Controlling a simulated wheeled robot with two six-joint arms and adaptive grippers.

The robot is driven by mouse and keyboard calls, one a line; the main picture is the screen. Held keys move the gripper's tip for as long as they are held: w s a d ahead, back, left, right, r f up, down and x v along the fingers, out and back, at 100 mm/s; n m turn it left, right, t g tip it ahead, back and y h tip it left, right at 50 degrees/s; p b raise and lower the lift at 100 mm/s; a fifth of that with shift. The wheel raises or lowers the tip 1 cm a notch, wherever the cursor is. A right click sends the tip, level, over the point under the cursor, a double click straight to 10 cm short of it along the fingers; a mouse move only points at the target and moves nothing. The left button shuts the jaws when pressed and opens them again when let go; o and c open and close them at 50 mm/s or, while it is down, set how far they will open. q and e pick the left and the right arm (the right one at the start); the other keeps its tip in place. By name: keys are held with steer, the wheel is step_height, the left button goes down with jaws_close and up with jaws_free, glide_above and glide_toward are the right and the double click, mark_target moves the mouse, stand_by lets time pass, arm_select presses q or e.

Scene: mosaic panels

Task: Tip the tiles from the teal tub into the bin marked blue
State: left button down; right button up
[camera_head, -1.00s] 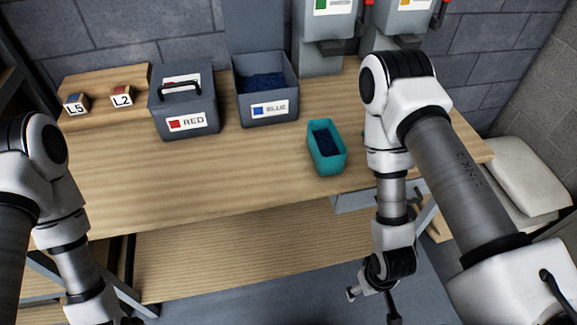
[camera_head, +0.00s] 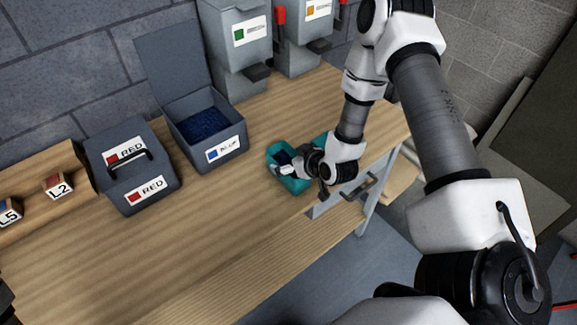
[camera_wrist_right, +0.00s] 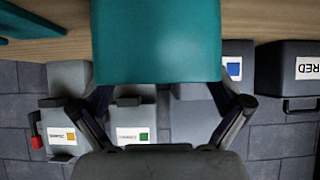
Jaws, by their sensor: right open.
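The teal tub (camera_head: 290,183) stands upright on the wooden table, with dark blue tiles inside, partly hidden by my right gripper. My right gripper (camera_head: 287,170) is at the tub's right side, open. In the right wrist view, the tub's wall (camera_wrist_right: 156,40) fills the upper middle, with the open fingers on either side of its near end. I cannot tell whether they touch it. The bin marked blue (camera_head: 208,136) stands behind and left of the tub, lid up, with blue tiles inside; it also shows in the wrist view (camera_wrist_right: 237,66).
The closed red bin (camera_head: 131,166) stands left of the blue bin. Blocks marked L5 (camera_head: 9,212) and L2 (camera_head: 58,185) are further left. Grey dispensers (camera_head: 237,50) stand behind. A teal patch (camera_head: 320,141) beyond my wrist is unclear. The front-left tabletop is clear.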

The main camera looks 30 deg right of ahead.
steer(key=shift+x, duration=0.8)
steer(key=shift+s, duration=0.15)
steer(key=shift+s+d+r, duration=0.1)
steer(key=shift+s+r, duration=0.15)
steer(key=shift+s, duration=0.1)
steer(key=c, duration=1.7)
steer(key=shift+w, duration=0.15)
steer(key=shift+c, duration=0.2)
